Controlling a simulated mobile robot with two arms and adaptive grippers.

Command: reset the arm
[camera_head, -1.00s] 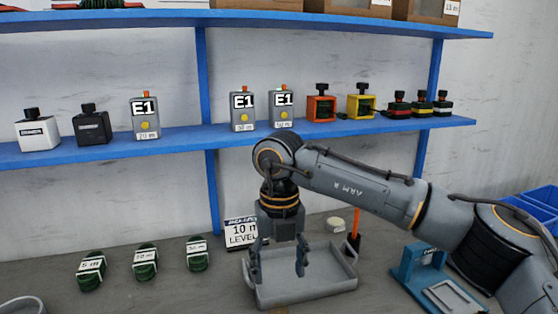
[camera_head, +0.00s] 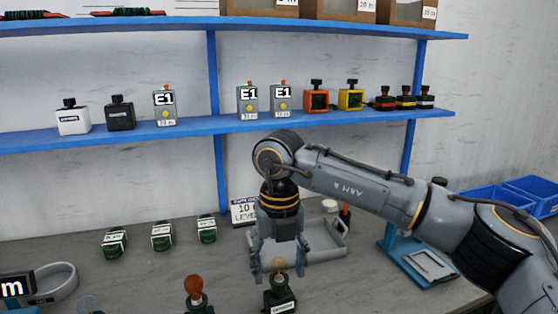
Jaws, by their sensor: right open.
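My right arm (camera_head: 345,182) reaches in from the right in the head view. Its gripper (camera_head: 272,272) points down with its two fingers apart. Nothing shows held between the fingers. They hang in front of the grey tray (camera_head: 325,246), and a dark green bottle-like item (camera_head: 280,296) with a pale knob stands just below or behind the fingertips. I cannot tell whether the fingers touch it. My left gripper is not in view.
A blue shelf (camera_head: 180,135) carries several E1 boxes, bottles and coloured units. Green labelled coils (camera_head: 161,236) lie on the grey table. A red-knobbed item (camera_head: 194,294) stands in front. A blue stand (camera_head: 420,260) and blue bins (camera_head: 492,202) are at right.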

